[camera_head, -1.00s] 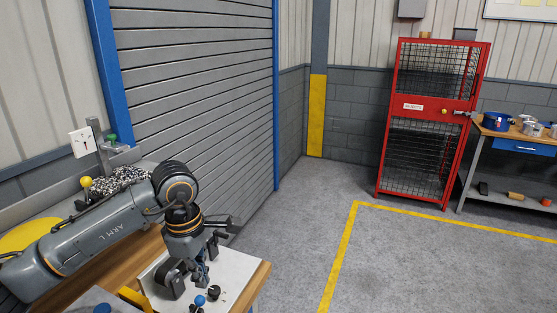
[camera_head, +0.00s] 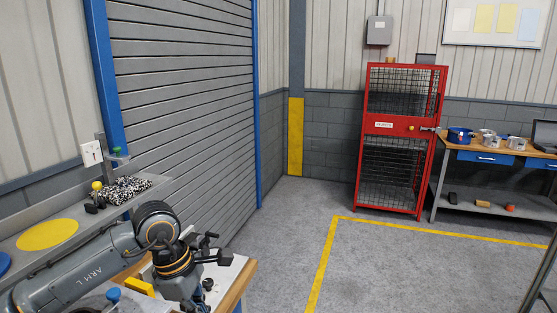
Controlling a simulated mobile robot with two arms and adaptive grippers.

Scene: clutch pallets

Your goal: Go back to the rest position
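My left arm (camera_head: 95,275) comes in from the lower left and bends down at the elbow. My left gripper (camera_head: 193,297) points down over the white-topped bench (camera_head: 232,275) at the bottom of the head view. Its fingertips are at or below the picture's bottom edge, so I cannot tell how far it is open or whether anything is between the fingers. My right gripper does not show.
A grey shelf with a yellow disc (camera_head: 48,234) runs along the left wall. A red mesh cage (camera_head: 402,138) stands at the back, beside a workbench (camera_head: 497,154) with pots and a laptop. The grey floor (camera_head: 400,275) is clear. A dark slanted bar (camera_head: 540,280) shows at lower right.

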